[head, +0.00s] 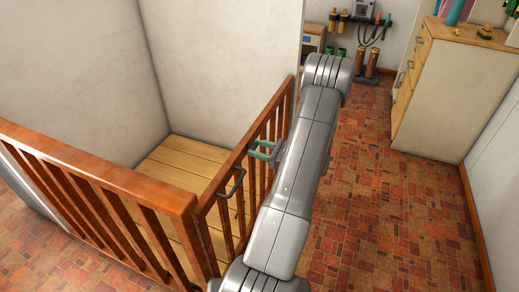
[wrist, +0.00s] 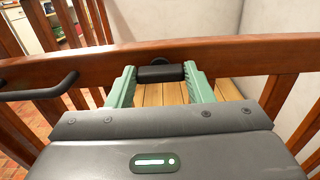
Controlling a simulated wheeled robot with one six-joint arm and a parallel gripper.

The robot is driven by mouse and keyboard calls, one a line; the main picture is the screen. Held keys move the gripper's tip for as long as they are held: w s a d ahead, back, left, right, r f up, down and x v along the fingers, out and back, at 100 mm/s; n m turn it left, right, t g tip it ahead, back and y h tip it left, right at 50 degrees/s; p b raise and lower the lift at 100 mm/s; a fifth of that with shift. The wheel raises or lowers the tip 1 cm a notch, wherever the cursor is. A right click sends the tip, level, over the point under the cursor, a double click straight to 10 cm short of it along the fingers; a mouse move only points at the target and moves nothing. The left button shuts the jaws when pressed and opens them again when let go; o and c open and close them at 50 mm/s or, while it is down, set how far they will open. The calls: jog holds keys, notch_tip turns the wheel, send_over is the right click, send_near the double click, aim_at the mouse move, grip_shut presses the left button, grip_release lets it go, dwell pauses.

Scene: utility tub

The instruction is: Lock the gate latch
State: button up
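The wooden gate (head: 215,190) stands upright, with a dark bar handle (head: 232,184) on its near face. The handle also shows at the left of the wrist view (wrist: 40,91). A small black latch piece (wrist: 161,73) sits on the gate's top rail in the wrist view. My gripper (wrist: 160,78) has its two green fingers spread, one on each side of the latch piece. I cannot tell whether the fingers touch it. In the head view my gripper (head: 259,150) is at the gate's top rail, and my arm hides part of the gate.
A wooden railing (head: 90,170) meets the gate at the near left. Behind the gate is a plank floor (head: 180,165) between white walls. A drawer cabinet (head: 440,90) stands at the right, and pipes and pots are at the back. The brick floor (head: 390,210) to the right is clear.

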jog(key=shift+c, duration=1.1)
jog(key=shift+f+n+b, duration=0.1)
jog(key=shift+n+b, duration=0.2)
jog(key=shift+b, duration=0.05)
jog(key=n+b, duration=0.8)
jog(key=b, duration=0.1)
jog(key=n+b, duration=0.9)
jog(key=shift+s+a+f, duration=0.1)
jog(key=shift+s+f, duration=0.05)
jog(key=shift+n+b, duration=0.3)
jog(key=o, duration=1)
